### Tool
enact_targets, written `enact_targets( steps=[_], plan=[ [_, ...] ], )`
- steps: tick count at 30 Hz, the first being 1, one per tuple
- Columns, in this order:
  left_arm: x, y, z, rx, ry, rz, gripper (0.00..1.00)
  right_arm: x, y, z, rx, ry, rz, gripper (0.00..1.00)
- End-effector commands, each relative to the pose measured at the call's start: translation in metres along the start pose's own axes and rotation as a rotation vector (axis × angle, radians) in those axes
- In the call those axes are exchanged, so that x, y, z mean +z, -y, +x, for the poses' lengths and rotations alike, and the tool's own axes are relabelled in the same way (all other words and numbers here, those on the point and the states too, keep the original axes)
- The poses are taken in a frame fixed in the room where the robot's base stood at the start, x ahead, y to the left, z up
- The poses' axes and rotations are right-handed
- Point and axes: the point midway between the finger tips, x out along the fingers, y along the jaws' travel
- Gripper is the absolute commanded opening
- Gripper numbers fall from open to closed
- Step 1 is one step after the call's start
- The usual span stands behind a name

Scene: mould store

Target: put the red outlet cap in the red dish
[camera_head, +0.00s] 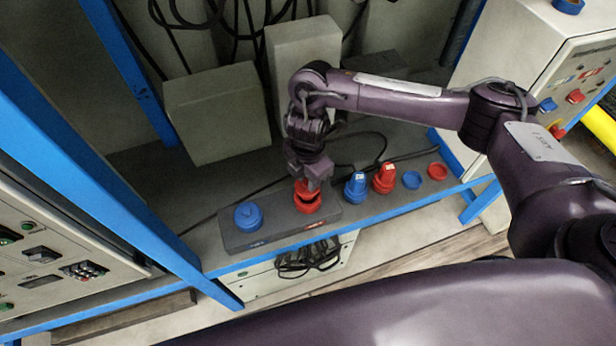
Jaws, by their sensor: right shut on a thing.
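My right gripper (312,180) points down over the red outlet (308,205) on the dark grey block (275,232). It is shut on the red outlet cap (303,186), which shows only in part beneath the fingers. The dark opening of the outlet shows just below the cap; I cannot tell whether the two still touch. The red dish (437,171) is a small shallow ring on the bench to the right, beside the blue dish (412,180). It looks empty. My left gripper is not in view.
A blue capped outlet (248,216) sits on the block's left part. A blue plug (355,187) and a red plug (384,178) stand between block and dishes. Black cables lie behind them. A blue edge (350,222) runs along the bench front; grey boxes (218,112) stand behind.

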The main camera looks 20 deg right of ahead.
Motion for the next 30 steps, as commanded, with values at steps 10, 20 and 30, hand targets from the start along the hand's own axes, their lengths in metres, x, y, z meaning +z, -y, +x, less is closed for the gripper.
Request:
enact_targets(
  steps=[10, 20, 30],
  plan=[
    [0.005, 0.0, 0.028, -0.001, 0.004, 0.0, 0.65, 0.0, 0.0, 0.025, 0.0, -0.001, 0.001, 0.0],
    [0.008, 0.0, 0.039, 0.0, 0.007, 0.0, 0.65, 0.0, 0.0, 0.041, -0.001, 0.0, 0.002, 0.0],
    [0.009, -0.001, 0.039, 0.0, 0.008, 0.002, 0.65, 0.0, 0.0, 0.043, 0.0, 0.0, 0.002, 0.22]
  ],
)
